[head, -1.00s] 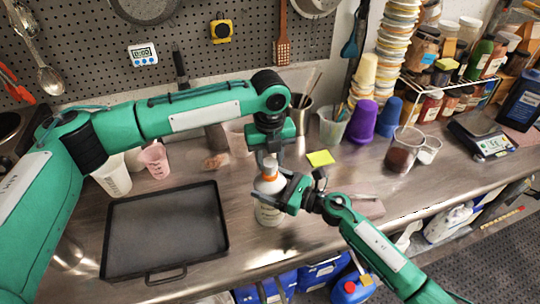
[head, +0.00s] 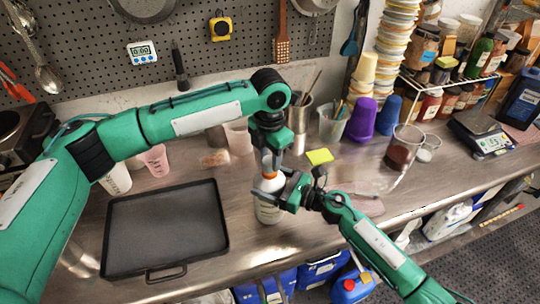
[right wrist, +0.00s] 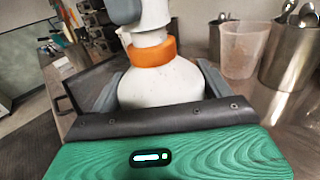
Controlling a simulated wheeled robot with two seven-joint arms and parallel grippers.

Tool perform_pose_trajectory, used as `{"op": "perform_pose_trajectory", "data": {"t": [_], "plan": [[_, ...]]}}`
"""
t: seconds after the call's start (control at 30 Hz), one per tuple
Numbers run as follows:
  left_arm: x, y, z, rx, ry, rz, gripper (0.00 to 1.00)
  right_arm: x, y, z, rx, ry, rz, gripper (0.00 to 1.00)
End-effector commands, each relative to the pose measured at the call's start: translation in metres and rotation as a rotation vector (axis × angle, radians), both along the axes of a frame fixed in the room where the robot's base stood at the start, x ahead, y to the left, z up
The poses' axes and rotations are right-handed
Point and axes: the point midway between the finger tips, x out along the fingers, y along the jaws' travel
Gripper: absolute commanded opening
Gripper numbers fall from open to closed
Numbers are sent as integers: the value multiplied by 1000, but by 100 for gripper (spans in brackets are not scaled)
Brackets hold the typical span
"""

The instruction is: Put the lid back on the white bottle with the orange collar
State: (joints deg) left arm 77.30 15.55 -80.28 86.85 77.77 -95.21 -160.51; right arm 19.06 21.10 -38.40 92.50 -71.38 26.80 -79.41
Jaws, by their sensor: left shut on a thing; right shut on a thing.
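The white bottle (head: 268,213) with its orange collar (head: 269,176) stands upright on the steel counter, right of the black tray. My right gripper (head: 281,200) is shut on the bottle's body from the right; in the right wrist view the bottle (right wrist: 160,82) sits between its fingers, below the orange collar (right wrist: 152,52). My left gripper (head: 270,155) comes from above and is shut on the white lid (right wrist: 154,14), directly over the collar. White shows between lid and collar; I cannot tell whether the lid is seated on the neck.
An empty black tray (head: 165,232) lies to the left. Behind stand plastic cups, a steel utensil can (head: 299,112), purple (head: 362,120) and blue cups, and a beaker (head: 403,148). A yellow note (head: 319,157) lies nearby. The counter's front edge is close.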

Motion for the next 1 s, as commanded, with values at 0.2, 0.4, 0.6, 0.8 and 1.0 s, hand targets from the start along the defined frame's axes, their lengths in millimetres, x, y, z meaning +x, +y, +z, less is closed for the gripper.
{"op": "perform_pose_trajectory", "data": {"t": [0.2,0.4,0.6,0.8,1.0], "plan": [[0,0,0,1,0,-59,13,0,0,0,0,0,-1,17],[0,0,0,0,-1,-57,13,0,0,0,0,0,-1,17],[0,0,0,0,0,-56,55,0,0,0,0,0,-1,17],[0,0,1,0,0,-56,55,0,0,0,0,0,0,17],[1,0,18,-3,-2,-56,55,0,0,0,0,0,0,17]]}}
